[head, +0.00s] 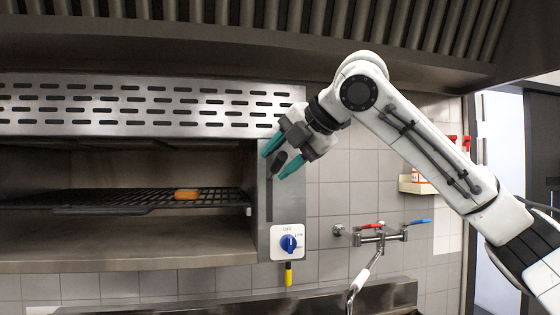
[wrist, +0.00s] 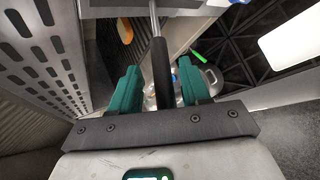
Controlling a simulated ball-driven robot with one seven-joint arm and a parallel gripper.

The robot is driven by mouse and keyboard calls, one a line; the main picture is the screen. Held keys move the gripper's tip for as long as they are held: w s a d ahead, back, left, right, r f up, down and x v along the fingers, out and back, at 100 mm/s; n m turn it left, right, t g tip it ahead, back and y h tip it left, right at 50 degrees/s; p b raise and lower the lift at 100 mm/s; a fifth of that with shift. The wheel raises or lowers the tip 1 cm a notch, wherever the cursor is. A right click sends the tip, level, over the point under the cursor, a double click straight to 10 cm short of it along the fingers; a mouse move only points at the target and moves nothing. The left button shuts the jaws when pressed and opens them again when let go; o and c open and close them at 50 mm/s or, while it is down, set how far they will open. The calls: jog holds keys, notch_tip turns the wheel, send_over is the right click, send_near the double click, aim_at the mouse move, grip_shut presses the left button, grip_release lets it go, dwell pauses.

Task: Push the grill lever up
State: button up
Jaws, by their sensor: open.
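The grill lever's black handle (head: 279,161) sticks out from the metal panel right of the grill opening, above a vertical slot. In the wrist view the handle (wrist: 161,75), on a thin metal rod, lies between my fingers. My gripper (head: 281,154) is open, with its teal fingers one on each side of the handle. The wrist view shows the gripper (wrist: 160,88) with gaps beside the handle, the right gap narrower; I cannot tell whether either finger touches it. The dark grill rack (head: 120,202) sits inside the opening at mid height.
An orange-brown piece of food (head: 187,194) lies on the rack. A blue control knob (head: 289,243) is below the lever panel. A tap (head: 378,236) with red and blue handles is on the tiled wall. The slatted hood (head: 250,40) hangs above the arm.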

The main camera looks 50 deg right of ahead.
jog(key=b+v, duration=0.2)
jog(key=v, duration=0.8)
jog(key=shift+s, duration=0.15)
